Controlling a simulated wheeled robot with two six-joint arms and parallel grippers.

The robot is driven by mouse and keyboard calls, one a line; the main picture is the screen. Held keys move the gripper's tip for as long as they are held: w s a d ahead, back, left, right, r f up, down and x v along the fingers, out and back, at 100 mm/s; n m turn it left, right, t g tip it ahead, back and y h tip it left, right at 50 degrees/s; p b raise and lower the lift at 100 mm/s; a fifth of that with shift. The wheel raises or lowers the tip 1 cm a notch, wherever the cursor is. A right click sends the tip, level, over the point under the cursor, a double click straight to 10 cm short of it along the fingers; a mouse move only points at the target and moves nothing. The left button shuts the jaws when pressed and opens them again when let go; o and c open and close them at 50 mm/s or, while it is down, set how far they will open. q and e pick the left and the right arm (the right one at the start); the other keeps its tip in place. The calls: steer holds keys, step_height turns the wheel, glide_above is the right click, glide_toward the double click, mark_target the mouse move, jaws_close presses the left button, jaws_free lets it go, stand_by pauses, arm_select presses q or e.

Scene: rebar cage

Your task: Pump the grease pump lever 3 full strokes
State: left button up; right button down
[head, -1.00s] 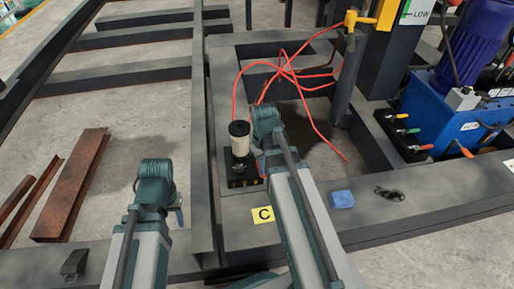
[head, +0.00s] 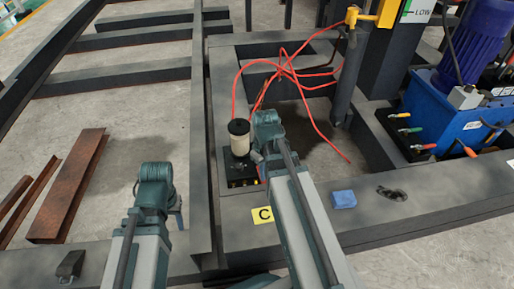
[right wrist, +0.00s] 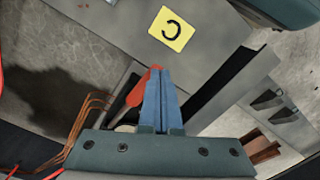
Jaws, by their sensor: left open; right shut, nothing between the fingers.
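The grease pump (head: 239,150) is a cream cylinder with a black cap on a dark base, on the steel frame at the centre of the head view. Its red lever (right wrist: 139,91) shows in the right wrist view, just left of my right gripper (right wrist: 161,72). The blue fingers are shut with nothing between them and lie beside the lever; I cannot tell whether they touch it. In the head view my right wrist hides most of this gripper and the lever. My left gripper (head: 179,214) is open, mostly hidden behind its wrist, left of the pump and away from it.
A yellow C label (head: 262,215) and a blue block (head: 343,199) are on the frame's front beam. Red hoses (head: 290,70) loop behind the pump. A blue hydraulic unit (head: 470,125) stands at right. Rusty steel pieces (head: 68,185) lie on the floor at left.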

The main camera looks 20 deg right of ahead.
steer(key=shift+f, duration=0.1)
steer(key=shift+s+f+b, duration=0.1)
steer(key=shift+f+b, duration=0.35)
steer(key=shift+b, duration=0.05)
steer(key=shift+r+p, duration=0.45)
steer(key=w+d+r+p, duration=0.1)
steer(key=w+r+p, duration=0.6)
steer(key=r+p, duration=0.3)
steer(key=shift+d+r+p, duration=0.35)
steer(key=shift+d, duration=0.05)
steer(key=shift+s+f, duration=0.1)
steer(key=shift+s+a+f+b, duration=0.15)
steer(key=shift+s+f+b, duration=0.3)
steer(key=shift+b, duration=0.1)
steer(key=shift+f, duration=0.1)
